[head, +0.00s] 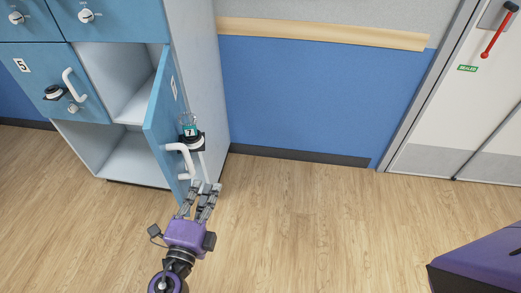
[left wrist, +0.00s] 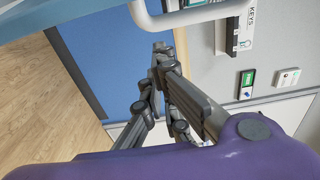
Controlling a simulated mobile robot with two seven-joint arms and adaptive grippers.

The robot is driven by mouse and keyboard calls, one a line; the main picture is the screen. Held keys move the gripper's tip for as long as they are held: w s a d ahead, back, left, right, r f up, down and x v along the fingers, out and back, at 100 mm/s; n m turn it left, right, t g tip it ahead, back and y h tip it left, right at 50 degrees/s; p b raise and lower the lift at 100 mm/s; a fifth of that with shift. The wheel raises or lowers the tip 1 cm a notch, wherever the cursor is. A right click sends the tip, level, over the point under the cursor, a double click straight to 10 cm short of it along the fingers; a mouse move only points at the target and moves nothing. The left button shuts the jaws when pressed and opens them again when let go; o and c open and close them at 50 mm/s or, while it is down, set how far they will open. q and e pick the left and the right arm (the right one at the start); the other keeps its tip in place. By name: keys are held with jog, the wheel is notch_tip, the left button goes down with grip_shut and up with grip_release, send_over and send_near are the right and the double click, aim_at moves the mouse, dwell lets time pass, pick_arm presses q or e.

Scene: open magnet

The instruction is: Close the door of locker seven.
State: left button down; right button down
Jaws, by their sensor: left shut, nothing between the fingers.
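The blue door (head: 160,120) of locker seven stands open, swung out toward me from its right side. Its outer face carries a dark latch with a "7" tag (head: 190,131) and a white handle (head: 183,161). The locker's pale interior (head: 138,158) shows to the left of the door. My left gripper (head: 204,187) is shut and empty, just below and right of the handle, by the door's outer side. In the left wrist view a white handle bar (left wrist: 190,14) crosses above the fingers (left wrist: 162,52); I cannot tell whether they touch it. My right gripper is out of view.
Closed locker five (head: 50,85) with its own white handle is on the left, with more closed doors above. A blue wall (head: 310,100) with a wooden rail stands behind. A white door (head: 450,110) with a red handle is at right. The wood floor (head: 310,220) is clear.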

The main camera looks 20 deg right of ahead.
pick_arm(q)
jog(key=a, duration=0.4)
jog(key=shift+w+b, duration=0.35)
jog(key=shift+b, duration=0.05)
jog(key=shift+a, duration=0.2)
